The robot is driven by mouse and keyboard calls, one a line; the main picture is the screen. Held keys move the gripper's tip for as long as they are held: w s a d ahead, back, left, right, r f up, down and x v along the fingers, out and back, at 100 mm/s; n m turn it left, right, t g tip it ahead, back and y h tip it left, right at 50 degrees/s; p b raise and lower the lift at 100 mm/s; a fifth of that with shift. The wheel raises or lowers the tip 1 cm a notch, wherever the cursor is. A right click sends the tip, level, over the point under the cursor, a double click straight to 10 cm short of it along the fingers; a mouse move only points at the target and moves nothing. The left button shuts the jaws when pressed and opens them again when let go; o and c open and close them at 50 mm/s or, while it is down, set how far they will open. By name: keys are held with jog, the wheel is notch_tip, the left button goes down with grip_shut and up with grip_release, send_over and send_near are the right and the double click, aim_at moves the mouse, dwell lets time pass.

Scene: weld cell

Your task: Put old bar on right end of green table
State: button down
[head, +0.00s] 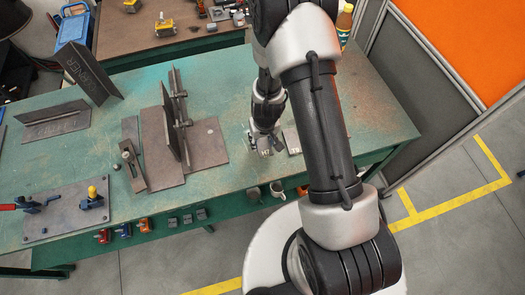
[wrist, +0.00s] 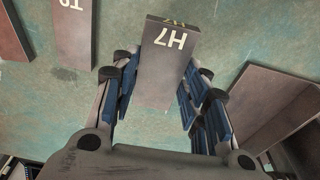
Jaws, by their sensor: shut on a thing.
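A grey steel bar with pale characters on its end (wrist: 172,75) sits between my fingers in the wrist view. The characters look like H7. My gripper (wrist: 155,100) is shut on this bar, with blue pads along both sides. In the head view, my gripper (head: 265,145) points down over the green table (head: 225,75), right of the welded brackets; the held bar is hard to make out there. The table's right end lies beyond my arm, which hides part of it. I cannot tell from the marking whether the held bar is the old one.
Another marked grey bar (wrist: 75,35) lies on the table in the wrist view. A flat grey piece (head: 292,140) lies right of my gripper in the head view. An upright bracket assembly (head: 175,130) stands to its left. A bottle (head: 344,22) stands at the back.

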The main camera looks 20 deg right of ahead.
aim_at(263, 144)
jog(key=shift+f+b, duration=2.15)
jog(key=shift+f, duration=0.2)
jog(key=shift+f, duration=0.15)
jog(key=c, duration=0.9)
grip_release()
jog(key=shift+c, duration=0.2)
